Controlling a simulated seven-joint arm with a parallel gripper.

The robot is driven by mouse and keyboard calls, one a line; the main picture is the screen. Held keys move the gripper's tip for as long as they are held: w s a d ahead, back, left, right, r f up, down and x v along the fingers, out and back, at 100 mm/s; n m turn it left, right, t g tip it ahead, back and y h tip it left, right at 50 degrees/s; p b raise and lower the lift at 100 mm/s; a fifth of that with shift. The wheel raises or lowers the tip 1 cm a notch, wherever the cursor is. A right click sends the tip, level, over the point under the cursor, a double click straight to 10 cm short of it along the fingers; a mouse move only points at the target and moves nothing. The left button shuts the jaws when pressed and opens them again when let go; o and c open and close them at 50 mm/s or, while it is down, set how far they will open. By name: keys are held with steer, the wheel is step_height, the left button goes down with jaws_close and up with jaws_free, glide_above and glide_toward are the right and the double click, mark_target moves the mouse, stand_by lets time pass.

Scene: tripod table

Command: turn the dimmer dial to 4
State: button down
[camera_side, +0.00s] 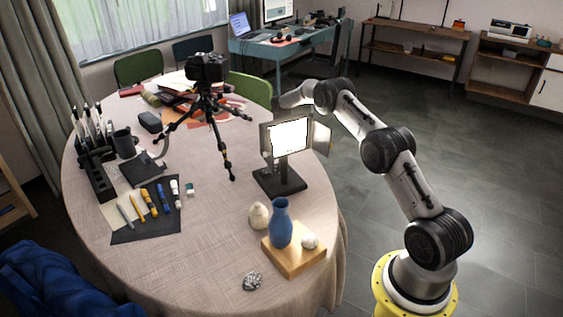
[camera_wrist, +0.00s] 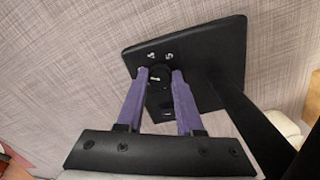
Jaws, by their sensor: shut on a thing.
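The lamp has a bright square panel (camera_side: 290,134) on a short post above a dark base (camera_side: 279,181) on the round table. In the wrist view the black base plate (camera_wrist: 205,50) lies on the cloth, with small white marks beside a round black dimmer dial (camera_wrist: 159,76). In the side view my gripper is hidden behind the lamp panel.
A camera on a tripod (camera_side: 207,100) stands left of the lamp. A blue vase (camera_side: 281,223) stands on a wooden block (camera_side: 293,262) in front, beside a pale pear-shaped object (camera_side: 258,216). The lamp post (camera_wrist: 258,120) rises close to my fingers on the right in the wrist view.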

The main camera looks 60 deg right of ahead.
steer(key=shift+r+m, duration=0.1)
steer(key=shift+m, duration=1.5)
steer(key=c, duration=0.5)
jaws_free()
steer(key=shift+c, duration=0.2)
step_height(320, 180, up, 14)
